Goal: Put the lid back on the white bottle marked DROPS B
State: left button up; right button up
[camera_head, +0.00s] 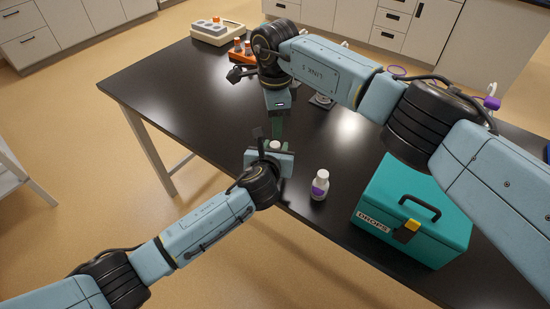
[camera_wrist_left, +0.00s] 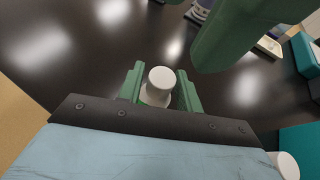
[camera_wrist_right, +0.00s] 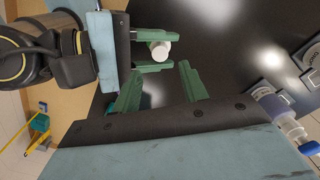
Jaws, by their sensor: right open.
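A small white bottle (camera_wrist_left: 159,90) with a round white top stands between the fingers of my left gripper (camera_wrist_left: 160,92), which looks shut on its body. Its white top also shows in the head view (camera_head: 275,145) and the right wrist view (camera_wrist_right: 160,50). I cannot read its label or tell whether the white top is a lid. My right gripper (camera_wrist_right: 160,82) is open and empty, its fingers just above and beside the held bottle; in the head view it points down (camera_head: 277,128). A second white bottle (camera_head: 319,185) with a purple label stands near the table's front edge.
A teal case (camera_head: 430,200) marked DROPS stands at the front right. An orange rack (camera_head: 240,50) and a beige box (camera_head: 217,31) stand at the far left. Purple-topped items (camera_head: 492,103) are partly hidden behind my right arm. The table's left part (camera_head: 180,90) is clear.

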pick_arm(q)
grip_shut()
pick_arm(e)
jog(key=o, duration=0.6)
notch_tip(320, 180, up, 12)
dwell(0.3)
pick_arm(q)
jog(key=shift+o, duration=1.9)
grip_release()
jog(key=p+v, duration=0.2)
jog(key=v, duration=1.1)
jog(key=shift+s+p, duration=0.15)
jog(key=shift+p, duration=0.2)
pick_arm(e)
notch_tip(320, 180, up, 3)
jog(key=shift+f, duration=0.15)
